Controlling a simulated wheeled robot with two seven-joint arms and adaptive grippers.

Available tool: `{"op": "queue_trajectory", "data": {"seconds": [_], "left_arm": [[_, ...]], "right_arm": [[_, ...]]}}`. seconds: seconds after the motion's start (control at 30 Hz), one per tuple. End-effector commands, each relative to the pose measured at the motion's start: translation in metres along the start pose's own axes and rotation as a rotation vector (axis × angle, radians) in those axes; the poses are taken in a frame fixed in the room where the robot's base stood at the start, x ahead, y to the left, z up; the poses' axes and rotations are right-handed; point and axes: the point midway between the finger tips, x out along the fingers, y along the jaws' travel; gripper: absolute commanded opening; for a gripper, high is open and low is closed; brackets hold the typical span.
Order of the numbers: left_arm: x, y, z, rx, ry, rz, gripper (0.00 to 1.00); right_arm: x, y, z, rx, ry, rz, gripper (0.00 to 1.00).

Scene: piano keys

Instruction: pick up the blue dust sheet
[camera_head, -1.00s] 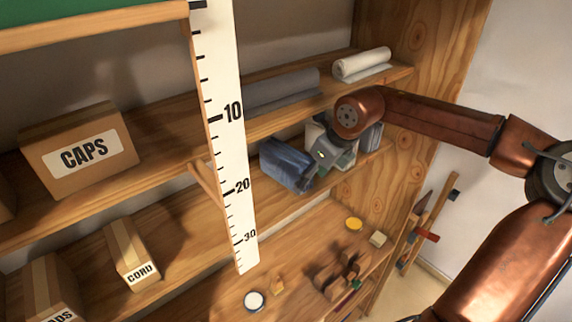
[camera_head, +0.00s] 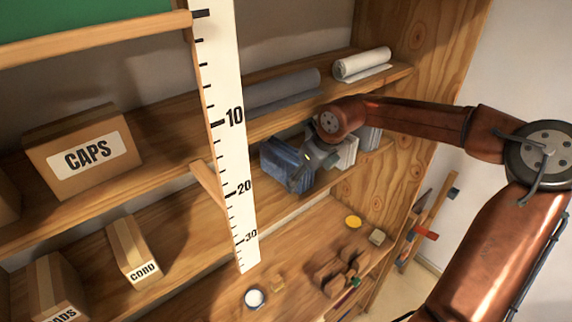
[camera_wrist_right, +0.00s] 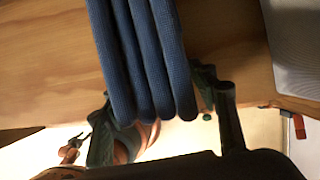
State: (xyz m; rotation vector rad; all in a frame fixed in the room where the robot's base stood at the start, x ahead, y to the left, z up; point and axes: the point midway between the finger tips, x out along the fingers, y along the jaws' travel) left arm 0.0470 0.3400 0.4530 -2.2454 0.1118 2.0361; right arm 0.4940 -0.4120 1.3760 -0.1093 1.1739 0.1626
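The blue dust sheet (camera_head: 284,160) lies folded on the middle shelf, just right of the white ruler. In the right wrist view its rounded folds (camera_wrist_right: 142,60) hang down from the top of the picture to between my fingers. My right gripper (camera_head: 303,172) is at the sheet's right front end in the head view. In the right wrist view the gripper (camera_wrist_right: 157,100) is open, with one finger on each side of the folds. I cannot tell whether either finger touches the cloth. My left gripper is in neither view.
A grey roll (camera_head: 284,90) and a white roll (camera_head: 362,64) lie on the shelf above. Pale folded cloths (camera_head: 345,152) stand right of my gripper. The white ruler (camera_head: 229,120) stands upright in front of the shelves. Boxes (camera_head: 82,152) are at the left.

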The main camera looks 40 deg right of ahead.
Motion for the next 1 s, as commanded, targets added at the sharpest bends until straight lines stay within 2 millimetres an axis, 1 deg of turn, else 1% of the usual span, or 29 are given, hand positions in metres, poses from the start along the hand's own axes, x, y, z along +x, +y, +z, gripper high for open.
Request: {"op": "queue_trajectory", "data": {"seconds": [0.03, 0.07, 0.63, 0.67, 1.0], "left_arm": [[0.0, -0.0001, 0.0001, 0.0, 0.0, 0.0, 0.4], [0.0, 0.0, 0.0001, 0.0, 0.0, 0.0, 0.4], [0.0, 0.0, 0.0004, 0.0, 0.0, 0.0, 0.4], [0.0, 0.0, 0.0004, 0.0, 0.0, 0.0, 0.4], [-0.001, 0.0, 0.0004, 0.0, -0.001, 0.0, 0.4]], "right_arm": [[0.0, 0.0, -0.0001, 0.0, 0.0, 0.0, 0.49], [0.0, 0.0, -0.0001, 0.0, 0.0, 0.0, 0.47], [-0.0001, -0.0001, -0.0001, 0.0, 0.0, 0.0, 0.07], [-0.0007, 0.0, 0.0008, 0.0, -0.002, 0.0, 0.06], [-0.0026, -0.0001, 0.0013, 0.0, -0.002, 0.0, 0.06]]}}
